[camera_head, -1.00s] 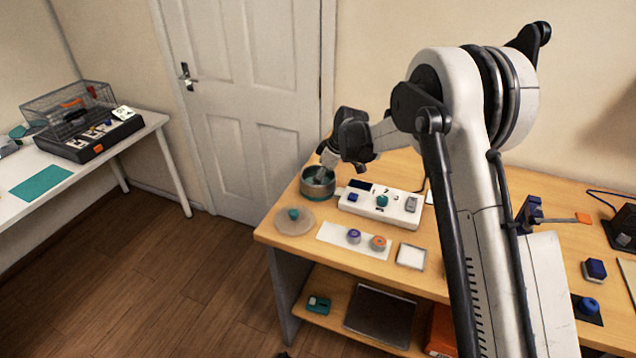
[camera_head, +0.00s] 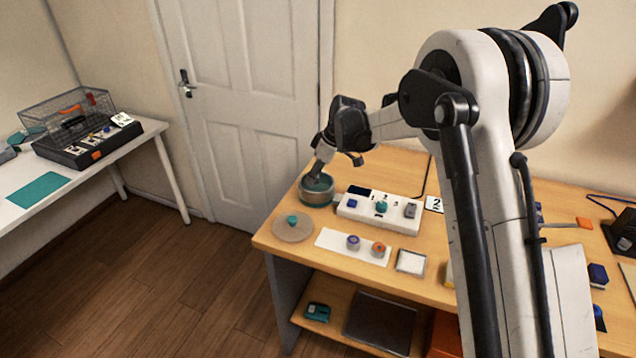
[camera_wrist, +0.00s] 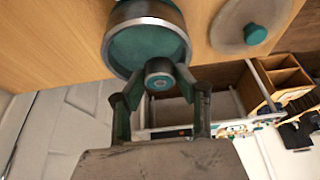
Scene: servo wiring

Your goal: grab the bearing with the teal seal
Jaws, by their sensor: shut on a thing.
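The bearing with the teal seal (camera_wrist: 159,75) is a small grey ring with a teal face and a dark centre. It sits between the fingertips of my gripper (camera_wrist: 161,78), which is shut on it. In the wrist view it overlaps the near rim of a round metal pot (camera_wrist: 183,33) with a teal inside. I cannot tell how far it is above or inside the pot. In the head view my gripper (camera_head: 318,169) points down into the pot (camera_head: 316,197) at the bench's back left, and the bearing is hidden.
A round lid (camera_head: 293,231) with a teal knob lies in front of the pot. A white control box (camera_head: 365,214) stands close on the right. A purple bearing (camera_head: 353,242) and an orange bearing (camera_head: 378,249) sit on a white strip (camera_head: 330,239). A door stands behind.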

